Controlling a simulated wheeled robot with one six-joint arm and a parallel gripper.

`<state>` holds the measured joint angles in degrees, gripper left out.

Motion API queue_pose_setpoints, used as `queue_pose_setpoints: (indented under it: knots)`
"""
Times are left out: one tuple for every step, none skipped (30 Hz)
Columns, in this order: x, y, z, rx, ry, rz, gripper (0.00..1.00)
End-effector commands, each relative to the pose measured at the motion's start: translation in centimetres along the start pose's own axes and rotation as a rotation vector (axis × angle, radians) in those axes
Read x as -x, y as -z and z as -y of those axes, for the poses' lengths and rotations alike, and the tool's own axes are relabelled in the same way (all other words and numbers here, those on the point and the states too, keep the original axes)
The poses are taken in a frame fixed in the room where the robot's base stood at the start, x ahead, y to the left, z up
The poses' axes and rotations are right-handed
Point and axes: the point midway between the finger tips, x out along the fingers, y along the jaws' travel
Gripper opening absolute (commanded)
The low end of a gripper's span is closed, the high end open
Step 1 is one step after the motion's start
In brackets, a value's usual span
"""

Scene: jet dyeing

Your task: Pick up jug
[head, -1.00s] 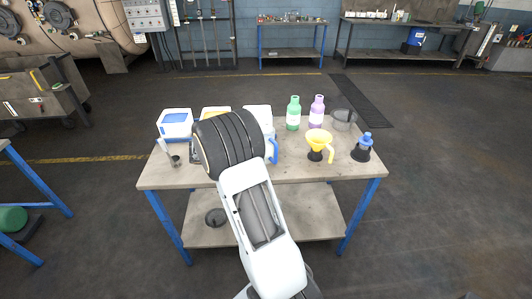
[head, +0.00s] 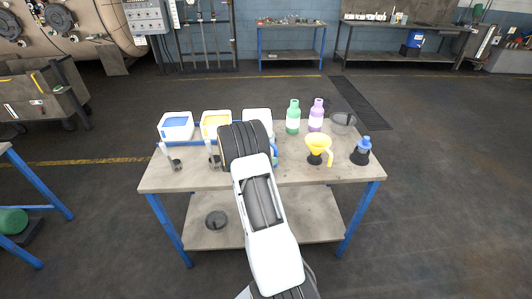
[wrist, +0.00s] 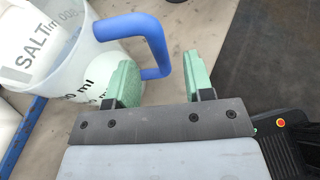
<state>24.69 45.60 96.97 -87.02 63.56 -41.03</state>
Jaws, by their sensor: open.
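The jug (wrist: 72,88) is translucent white with dark ml marks and a blue handle (wrist: 151,38). It fills the left of the wrist view. In the head view only part of its blue handle (head: 275,149) shows, right of my arm; the rest is hidden behind the arm. My gripper (wrist: 162,76) is open, with green fingertips. The left finger overlaps the jug's side in the picture, and the lower part of the handle shows between the two fingers. I cannot tell whether they touch. In the head view my fingers are hidden.
The table's (head: 235,181) front strip is clear.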

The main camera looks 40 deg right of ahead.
Motion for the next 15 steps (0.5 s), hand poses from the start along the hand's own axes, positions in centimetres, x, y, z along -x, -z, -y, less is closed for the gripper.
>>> queue_pose_setpoints:
  knots:
    - [-0.8,-0.3,0.1,0.001,0.005,-0.001,0.48]
    - [-1.2,-0.2,0.1,0.002,0.004,-0.001,0.48]
    - [-1.7,-0.2,0.1,0.001,0.003,-0.001,0.48]
    - [-2.1,-0.2,0.1,0.002,0.004,-0.002,0.48]
    - [-2.5,-0.1,0.1,0.001,0.004,-0.001,0.48]
    - [-3.0,-0.1,0.1,0.000,0.003,0.000,0.48]
    - [-3.2,-0.1,0.1,0.000,0.002,0.000,0.48]
    - [-3.5,-0.1,0.0,0.000,0.002,-0.001,0.48]
    - [-3.7,0.0,0.1,0.000,0.002,-0.001,0.48]
    - [-3.8,0.0,0.1,0.000,0.002,-0.002,0.48]
    - [-4.0,0.0,0.1,0.000,0.001,-0.002,0.48]
    - [-4.0,0.0,0.1,-0.001,0.001,-0.001,0.48]
    - [-4.1,0.0,0.0,-0.001,0.001,-0.001,0.48]
    - [-4.1,0.0,0.0,-0.001,0.001,-0.001,0.48]
    - [-4.1,0.0,0.0,-0.001,0.001,-0.001,0.48]
